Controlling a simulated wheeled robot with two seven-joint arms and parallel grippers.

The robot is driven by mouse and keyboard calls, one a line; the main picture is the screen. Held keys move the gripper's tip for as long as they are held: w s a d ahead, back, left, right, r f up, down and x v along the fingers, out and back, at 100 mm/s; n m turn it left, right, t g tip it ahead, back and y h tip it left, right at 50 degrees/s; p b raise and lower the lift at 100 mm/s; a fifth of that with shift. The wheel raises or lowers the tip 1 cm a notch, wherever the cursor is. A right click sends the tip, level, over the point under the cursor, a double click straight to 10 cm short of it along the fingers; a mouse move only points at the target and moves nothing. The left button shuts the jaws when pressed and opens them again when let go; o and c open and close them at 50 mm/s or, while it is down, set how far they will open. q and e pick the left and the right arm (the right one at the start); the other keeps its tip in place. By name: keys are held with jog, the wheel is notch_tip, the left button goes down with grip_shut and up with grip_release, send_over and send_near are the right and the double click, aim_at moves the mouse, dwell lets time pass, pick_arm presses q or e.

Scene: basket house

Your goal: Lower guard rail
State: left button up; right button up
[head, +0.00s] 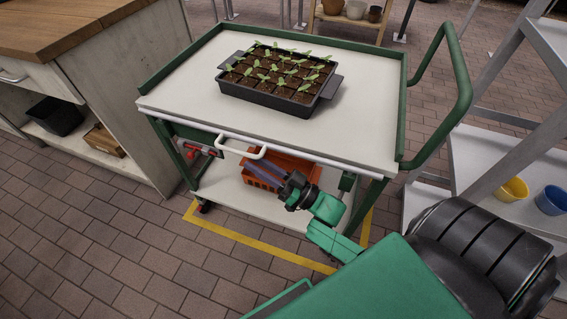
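A green-framed cart (180,88) has a pale top. Raised green rails run along its left, back and right sides. Along the front edge lies a thin pale bar (310,158), not standing above the top. A white U-shaped handle (243,150) sticks out below that edge, left of the middle. My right gripper (250,166) reaches under the front edge, just below and right of the handle, in front of the lower shelf. Whether it touches anything, and how far its fingers are apart, I cannot tell.
A black tray of seedlings (268,100) stands on the cart top. An orange crate (292,164) is on the lower shelf. A red tool-like part (203,149) sits at the cart's front left. A bench (115,100) stands left, metal shelving (480,160) right.

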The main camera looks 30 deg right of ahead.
pick_arm(q)
jog(key=shift+w+d+r, duration=0.15)
jog(key=shift+w+d, duration=0.05)
jog(key=shift+w, duration=0.35)
pick_arm(e)
jog(key=v, duration=0.9)
